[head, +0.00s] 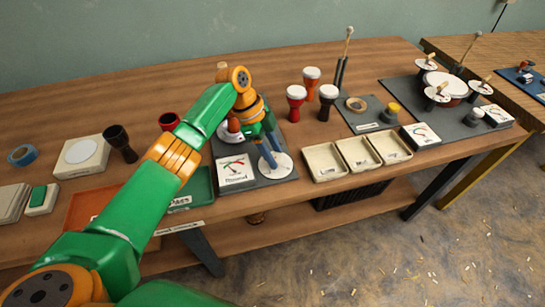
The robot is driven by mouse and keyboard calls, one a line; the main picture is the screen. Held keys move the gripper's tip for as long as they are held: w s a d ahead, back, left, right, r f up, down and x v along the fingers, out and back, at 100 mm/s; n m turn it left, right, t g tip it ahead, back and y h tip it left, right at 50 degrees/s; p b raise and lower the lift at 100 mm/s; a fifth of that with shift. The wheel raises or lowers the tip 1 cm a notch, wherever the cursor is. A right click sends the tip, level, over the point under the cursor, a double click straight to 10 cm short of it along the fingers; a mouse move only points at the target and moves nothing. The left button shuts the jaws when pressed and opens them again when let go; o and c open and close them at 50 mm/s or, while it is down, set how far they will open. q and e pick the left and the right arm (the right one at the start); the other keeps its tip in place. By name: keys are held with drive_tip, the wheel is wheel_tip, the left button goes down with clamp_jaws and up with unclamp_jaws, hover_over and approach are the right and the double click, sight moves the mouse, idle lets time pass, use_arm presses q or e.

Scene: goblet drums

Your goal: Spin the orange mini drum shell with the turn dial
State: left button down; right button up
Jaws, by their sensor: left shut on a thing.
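My left arm comes in from the lower left. My left gripper (270,158) points down with its fingers together at a pale round disc, the turn dial (283,168), at the front right of a dark grey mat (252,179). The grip itself is small and partly hidden by the fingers. The orange mini drum shell (233,124) stands behind on a white round plate (226,137) and is partly covered by my arm. A white gauge card with a red needle (236,172) is at the mat's front left. My right gripper is out of view.
Several red and black goblet drums (296,103) stand right of my gripper. Three cream trays (324,161) line the front edge. A green tray (196,187) and an orange tray (88,207) lie left. A second mat with drums (438,98) is far right.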

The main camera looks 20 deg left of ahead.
use_arm(q)
drive_tip(key=shift+s+f, duration=0.1)
drive_tip(key=shift+f, duration=0.05)
idle(0.4)
drive_tip(key=shift+c, duration=1.8)
unclamp_jaws()
drive_tip(key=v, duration=0.7)
drive_tip(key=shift+b, duration=0.45)
drive_tip(key=shift+w, duration=0.2)
